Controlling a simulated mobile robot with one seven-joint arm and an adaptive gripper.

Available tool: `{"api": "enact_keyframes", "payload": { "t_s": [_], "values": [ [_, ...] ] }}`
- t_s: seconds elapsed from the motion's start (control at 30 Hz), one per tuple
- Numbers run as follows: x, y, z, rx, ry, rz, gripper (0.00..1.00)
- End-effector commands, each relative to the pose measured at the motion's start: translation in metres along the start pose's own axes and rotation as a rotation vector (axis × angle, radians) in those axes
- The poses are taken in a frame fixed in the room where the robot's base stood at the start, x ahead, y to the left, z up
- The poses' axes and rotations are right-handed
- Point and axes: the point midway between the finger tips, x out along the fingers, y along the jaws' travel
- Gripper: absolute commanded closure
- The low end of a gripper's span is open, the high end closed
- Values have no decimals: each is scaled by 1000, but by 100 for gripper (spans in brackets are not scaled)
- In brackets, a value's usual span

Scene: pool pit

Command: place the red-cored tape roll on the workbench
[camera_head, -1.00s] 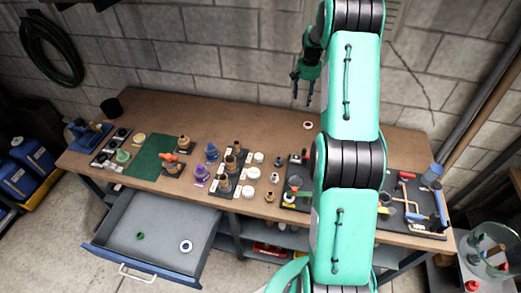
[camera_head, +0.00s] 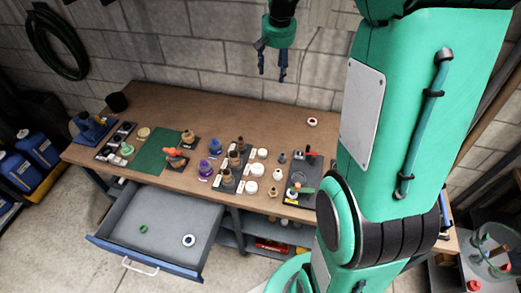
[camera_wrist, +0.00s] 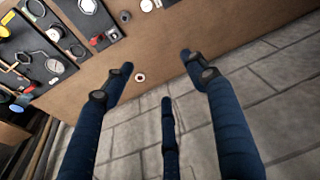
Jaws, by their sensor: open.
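A small white tape roll with a reddish core (camera_head: 312,122) lies flat on the back part of the brown workbench (camera_head: 240,114). It also shows in the wrist view (camera_wrist: 140,77), on the bare bench near the edge by the wall. My gripper (camera_head: 272,74) is raised in front of the block wall, apart from the roll and to its left in the head view. In the wrist view its blue fingers (camera_wrist: 158,72) are spread wide with nothing between them. The roll appears between the fingertips there, but well beyond them.
An open drawer (camera_head: 150,215) holds a blue-cored white ring (camera_head: 188,240) and a green ring (camera_head: 143,229). Fittings, jars and a green mat (camera_head: 158,150) crowd the bench front. Its back strip is mostly clear. My arm hides the bench's right part.

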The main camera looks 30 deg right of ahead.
Motion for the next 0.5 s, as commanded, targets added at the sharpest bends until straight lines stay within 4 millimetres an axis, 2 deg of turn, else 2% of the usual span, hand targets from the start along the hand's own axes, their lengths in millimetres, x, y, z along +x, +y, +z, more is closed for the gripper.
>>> {"api": "enact_keyframes", "payload": {
  "t_s": [0.03,0.2,0.5],
  "values": [
    [-14,-8,13,-19,11,-5,43],
    [-48,-29,52,-73,41,-18,43],
    [-95,-55,129,-169,91,-44,43]
  ]
}}
